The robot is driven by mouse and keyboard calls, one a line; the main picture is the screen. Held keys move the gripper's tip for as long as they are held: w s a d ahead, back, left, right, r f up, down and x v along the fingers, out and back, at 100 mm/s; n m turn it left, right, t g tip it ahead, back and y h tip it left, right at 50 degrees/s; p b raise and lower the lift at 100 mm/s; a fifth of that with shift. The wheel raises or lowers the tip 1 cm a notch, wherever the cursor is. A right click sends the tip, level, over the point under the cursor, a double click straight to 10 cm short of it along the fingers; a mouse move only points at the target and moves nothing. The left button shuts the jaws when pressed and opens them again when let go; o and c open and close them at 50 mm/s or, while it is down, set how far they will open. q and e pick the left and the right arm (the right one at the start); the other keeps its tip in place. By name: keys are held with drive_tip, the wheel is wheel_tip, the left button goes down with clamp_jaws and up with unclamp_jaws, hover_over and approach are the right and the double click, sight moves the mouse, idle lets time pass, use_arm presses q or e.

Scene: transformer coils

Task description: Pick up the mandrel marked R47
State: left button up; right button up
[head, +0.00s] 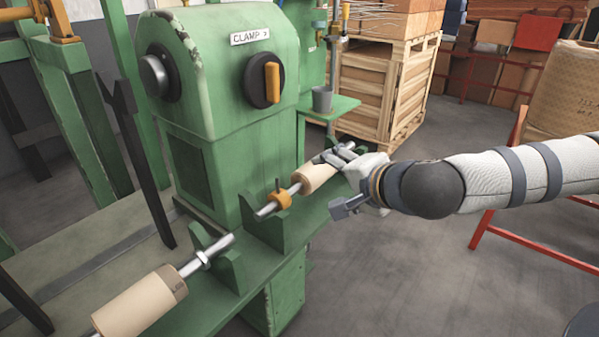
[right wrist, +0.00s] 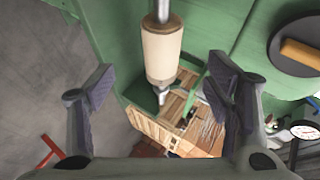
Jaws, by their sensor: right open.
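A mandrel with a cream roll on a steel shaft (head: 314,177) lies in green cradles by the machine, an orange collar (head: 281,199) on its shaft. My right gripper (head: 333,182) is open beside its far end in the head view. In the right wrist view the same roll (right wrist: 162,52) shows between and beyond the open fingers (right wrist: 160,88), apart from both. A second, larger-looking cream mandrel (head: 140,303) lies nearer, with a dark band of unreadable marking at its shaft end. I cannot read R47 on either. My left gripper is not in view.
The green machine (head: 225,110) labelled CLAMP stands behind the mandrels, with an orange-handled knob (head: 272,79). A grey cup (head: 322,99) is on a green shelf. A wooden crate (head: 385,85) stands behind. Grey floor (head: 410,270) lies open at the right, near a red frame.

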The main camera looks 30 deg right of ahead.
sight(316, 176)
drive_tip(key=b+x, duration=0.2)
drive_tip(key=x, duration=0.9)
drive_tip(key=shift+s+d+f+b, duration=0.1)
drive_tip(key=shift+f+b, duration=0.05)
drive_tip(key=shift+b, duration=0.25)
drive_tip(key=shift+w, duration=0.25)
drive_tip(key=shift+r, duration=0.25)
drive_tip(key=c, duration=1.7)
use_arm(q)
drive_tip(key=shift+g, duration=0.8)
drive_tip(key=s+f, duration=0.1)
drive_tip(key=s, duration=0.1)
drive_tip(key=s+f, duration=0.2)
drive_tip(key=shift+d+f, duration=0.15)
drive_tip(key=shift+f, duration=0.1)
use_arm(e)
drive_tip(key=shift+r, duration=0.1)
clamp_jaws()
